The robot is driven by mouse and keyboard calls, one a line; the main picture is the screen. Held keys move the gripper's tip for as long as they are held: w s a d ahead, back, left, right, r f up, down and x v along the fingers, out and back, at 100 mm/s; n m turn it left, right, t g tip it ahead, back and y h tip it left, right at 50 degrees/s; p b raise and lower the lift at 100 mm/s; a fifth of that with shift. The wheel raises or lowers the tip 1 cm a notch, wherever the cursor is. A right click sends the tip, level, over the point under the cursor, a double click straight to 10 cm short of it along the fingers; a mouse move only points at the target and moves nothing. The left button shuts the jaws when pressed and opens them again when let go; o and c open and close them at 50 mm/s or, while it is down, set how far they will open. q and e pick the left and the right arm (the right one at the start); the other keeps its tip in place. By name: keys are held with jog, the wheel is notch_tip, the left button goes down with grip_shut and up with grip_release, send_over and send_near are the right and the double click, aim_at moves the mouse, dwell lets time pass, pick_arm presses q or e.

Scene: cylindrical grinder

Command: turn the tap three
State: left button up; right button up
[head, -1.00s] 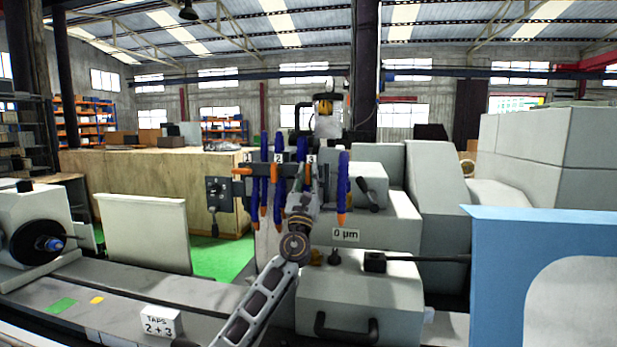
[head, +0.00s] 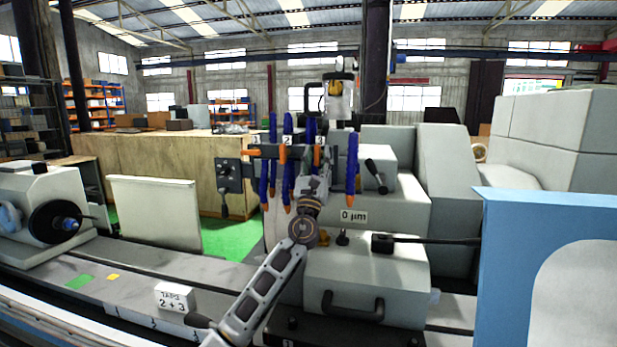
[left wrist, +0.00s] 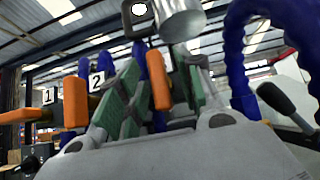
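Tap three is an orange lever under the label 3 (head: 319,140) on a manifold of numbered taps with blue hoses. In the left wrist view this orange lever (left wrist: 158,82) stands upright between my finger pads. My left gripper (head: 317,176) is in front of it; in the left wrist view the green-padded fingers (left wrist: 155,95) are apart, one on each side of the lever. I cannot tell whether they touch it. Tap two's orange lever (left wrist: 75,102) hangs left of the fingers, and tap one's lever (left wrist: 18,115) points sideways. My right gripper is out of view.
Blue hoses with orange nozzles (head: 352,175) hang close around the gripper. A "0 µm" sign (head: 354,216) and grey machine housing (head: 365,270) are below. A blue panel (head: 540,265) stands at right.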

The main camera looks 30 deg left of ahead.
aim_at(317, 160)
pick_arm(q)
jog(key=shift+v, duration=2.1)
jog(key=shift+s+d+f, duration=0.1)
jog(key=shift+s+f, duration=0.05)
jog(key=shift+s, duration=0.1)
jog(key=s+d, duration=0.3)
jog(key=s, duration=0.8)
jog(key=shift+s, duration=0.1)
